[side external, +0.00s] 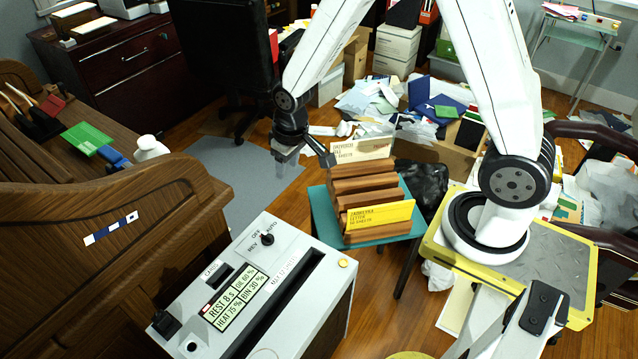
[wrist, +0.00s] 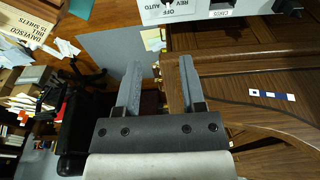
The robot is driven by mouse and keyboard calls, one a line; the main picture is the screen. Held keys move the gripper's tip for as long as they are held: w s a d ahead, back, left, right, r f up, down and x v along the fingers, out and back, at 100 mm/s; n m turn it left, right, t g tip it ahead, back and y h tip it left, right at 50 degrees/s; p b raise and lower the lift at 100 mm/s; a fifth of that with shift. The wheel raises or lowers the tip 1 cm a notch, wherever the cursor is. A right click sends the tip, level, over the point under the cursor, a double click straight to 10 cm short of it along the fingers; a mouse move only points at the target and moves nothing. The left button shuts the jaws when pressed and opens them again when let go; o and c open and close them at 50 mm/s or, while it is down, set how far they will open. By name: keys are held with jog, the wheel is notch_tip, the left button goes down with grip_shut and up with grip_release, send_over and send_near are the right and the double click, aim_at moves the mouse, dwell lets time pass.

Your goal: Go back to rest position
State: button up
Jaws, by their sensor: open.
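My gripper (side external: 300,163) hangs in the air in the side external view, behind the shredder and to the left of the wooden rack. In the wrist view my gripper (wrist: 158,72) has its two grey fingers apart with nothing between them. The grey shredder (side external: 262,285) stands at the front, with a dial, a labelled panel and a long dark slot. Its edge also shows at the top of the wrist view (wrist: 225,8).
A wooden rack (side external: 372,197) holding labelled cards stands on a teal table (side external: 322,215). A wooden desk (side external: 100,200) is at left. An office chair (side external: 225,60) is behind. Papers and boxes clutter the floor behind the rack. A grey mat (side external: 240,175) lies clear.

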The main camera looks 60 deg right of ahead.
jog(key=s+r+t, duration=0.1)
jog(key=s+r, duration=0.5)
jog(key=s, duration=0.5)
jog(key=shift+d, duration=0.35)
